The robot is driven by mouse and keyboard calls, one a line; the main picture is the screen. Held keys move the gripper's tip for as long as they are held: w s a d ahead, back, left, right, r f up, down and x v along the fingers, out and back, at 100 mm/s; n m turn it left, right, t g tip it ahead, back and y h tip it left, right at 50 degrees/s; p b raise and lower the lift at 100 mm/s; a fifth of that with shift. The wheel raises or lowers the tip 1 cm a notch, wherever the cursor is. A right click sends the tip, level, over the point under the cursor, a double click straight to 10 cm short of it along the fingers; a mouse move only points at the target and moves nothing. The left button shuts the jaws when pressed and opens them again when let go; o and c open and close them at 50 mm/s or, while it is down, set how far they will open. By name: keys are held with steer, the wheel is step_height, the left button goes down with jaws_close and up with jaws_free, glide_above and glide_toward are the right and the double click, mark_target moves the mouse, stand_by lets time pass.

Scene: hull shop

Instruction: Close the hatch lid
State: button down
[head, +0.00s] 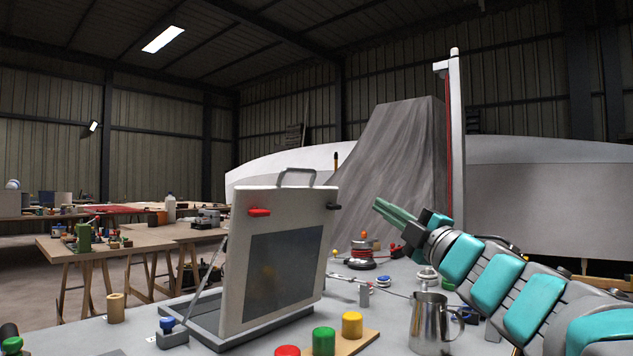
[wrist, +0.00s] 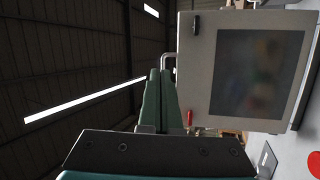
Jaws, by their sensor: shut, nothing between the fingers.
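The hatch lid (head: 240,221) is a pale panel with a dark window. It stands raised, near upright and slightly tilted, over its grey frame (head: 262,332) on the bench. It has a grey handle (head: 297,175) on its top edge, a red latch (head: 259,212) and a dark latch (head: 333,206). A thin stay (head: 205,283) runs beside its left side. My gripper (head: 380,205) is shut and empty, to the right of the lid and apart from it, at about handle height. In the wrist view the lid (wrist: 192,70) lies to the right of my fingers (wrist: 158,75).
A metal jug (head: 428,322) stands on the bench below my arm. Red, green and yellow knobs (head: 324,340) sit on a wooden board in front of the lid. A wooden cylinder (head: 116,308) and a blue-topped item (head: 168,325) stand to the left. The space above the lid looks clear.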

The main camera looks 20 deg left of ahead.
mark_target(293, 171)
steer(key=a+r+n+g+y, duration=0.1)
steer(key=a+r+n+g, duration=0.1)
steer(key=a, duration=0.3)
steer(key=w+a+r+n+g+y+p, duration=0.1)
steer(key=a+r+n+g, duration=0.1)
steer(key=a, duration=0.4)
steer(key=a+r+n+g+y+p, duration=0.1)
steer(key=a+r+n, duration=0.1)
steer(key=a, duration=0.3)
steer(key=shift+w+a+g+y, duration=0.25)
steer(key=shift+w+g+y, duration=0.1)
steer(key=shift+g+y, duration=0.05)
